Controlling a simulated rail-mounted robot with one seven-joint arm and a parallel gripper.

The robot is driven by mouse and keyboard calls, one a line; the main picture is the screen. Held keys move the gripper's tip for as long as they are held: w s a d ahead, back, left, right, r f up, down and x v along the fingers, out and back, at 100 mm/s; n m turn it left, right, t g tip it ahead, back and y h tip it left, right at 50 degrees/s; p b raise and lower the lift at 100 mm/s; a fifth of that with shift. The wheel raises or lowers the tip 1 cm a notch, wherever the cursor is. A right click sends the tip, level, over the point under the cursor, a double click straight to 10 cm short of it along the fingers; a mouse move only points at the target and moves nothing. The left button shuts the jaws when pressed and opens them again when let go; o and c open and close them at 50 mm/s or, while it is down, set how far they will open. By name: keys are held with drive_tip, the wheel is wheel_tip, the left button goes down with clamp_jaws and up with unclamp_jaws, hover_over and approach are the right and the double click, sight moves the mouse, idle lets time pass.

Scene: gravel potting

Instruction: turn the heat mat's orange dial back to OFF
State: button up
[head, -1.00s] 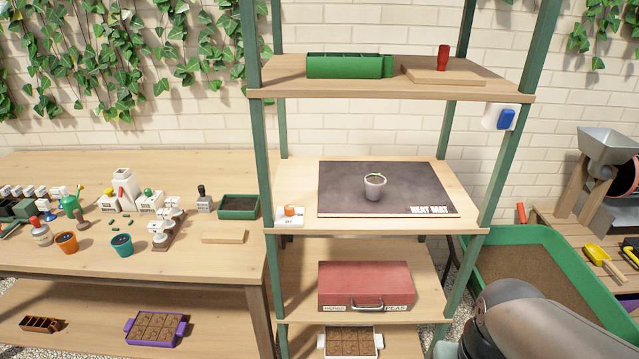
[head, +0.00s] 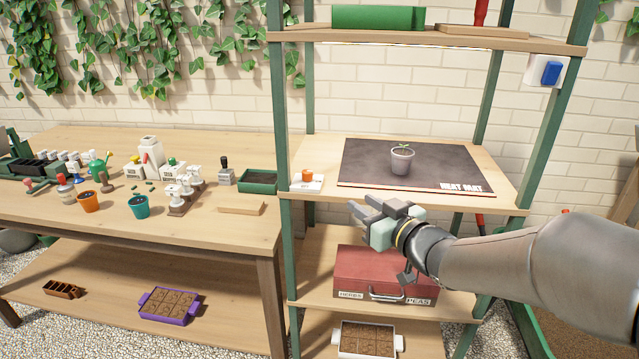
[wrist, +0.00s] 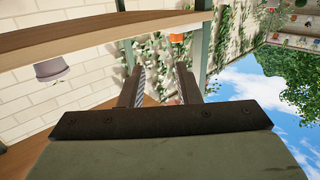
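The heat mat (head: 365,175) lies dark and flat on the middle shelf. Its orange dial (head: 307,174) sits on a white control box (head: 305,185) at the shelf's front left. The dial's setting is too small to read. My gripper (head: 362,207) is in front of the shelf's front edge, below and to the right of the dial, not touching it. In the wrist view its two fingers (wrist: 160,88) are apart with nothing between them. That view is upside down, and an orange patch that looks like the dial (wrist: 177,38) shows past the fingertips.
A grey pot with a seedling (head: 402,160) stands on the mat. A red case (head: 375,270) lies on the shelf below, under my gripper. A green shelf post (head: 287,215) rises just left of the control box. The potting bench (head: 150,240) is further left.

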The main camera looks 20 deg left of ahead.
sight(310, 174)
drive_tip(key=shift+n+g+y, duration=0.4)
drive_tip(key=shift+y, duration=0.4)
drive_tip(key=x, duration=0.6)
drive_tip(key=s+x, duration=0.1)
drive_tip(key=x, duration=0.5)
drive_tip(key=a+x, duration=0.1)
drive_tip(key=x, duration=0.5)
drive_tip(key=shift+s+r, duration=0.1)
drive_tip(key=shift+r, duration=0.15)
drive_tip(key=shift+c, duration=0.3)
clamp_jaws()
